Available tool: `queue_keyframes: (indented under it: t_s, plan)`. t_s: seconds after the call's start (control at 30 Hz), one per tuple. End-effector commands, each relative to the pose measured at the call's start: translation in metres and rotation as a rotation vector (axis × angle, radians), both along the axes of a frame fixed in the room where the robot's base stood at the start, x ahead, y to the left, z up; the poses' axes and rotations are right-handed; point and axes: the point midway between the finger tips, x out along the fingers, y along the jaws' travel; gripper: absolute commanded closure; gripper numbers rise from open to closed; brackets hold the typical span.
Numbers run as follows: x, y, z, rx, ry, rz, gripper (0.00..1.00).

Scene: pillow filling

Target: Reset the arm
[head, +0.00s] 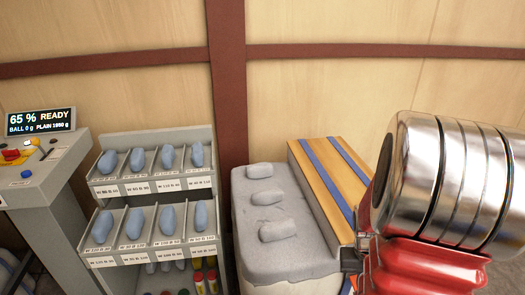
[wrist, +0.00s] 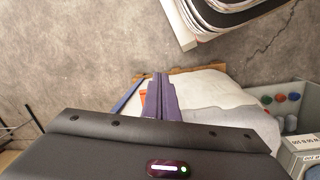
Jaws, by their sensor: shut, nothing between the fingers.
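My arm, with polished metal rings and a red section, fills the right side of the head view. My gripper (wrist: 160,76) shows in the wrist view as two dark fingers pressed together, with nothing between them. Its dark body spans the bottom of that view. In the head view only a small dark part by the board's lower end may belong to it; the fingers are not clear there. In the wrist view the fingers point over a pale covered surface (wrist: 205,92) and bare floor.
A two-tier rack (head: 150,195) of labelled bins holds blue-grey lumps. A console screen (head: 40,121) reads "65 % READY". Panelled wall stands behind.

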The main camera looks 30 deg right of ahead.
Motion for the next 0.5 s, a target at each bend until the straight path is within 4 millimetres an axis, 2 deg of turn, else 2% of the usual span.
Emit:
queue_keyframes:
  t_s: [0.1, 0.5]
  plan:
    - [0.012, 0.025, 0.025, -0.002, -0.020, 0.023, 1.00]
    - [0.037, 0.110, 0.093, 0.005, -0.105, 0.122, 1.00]
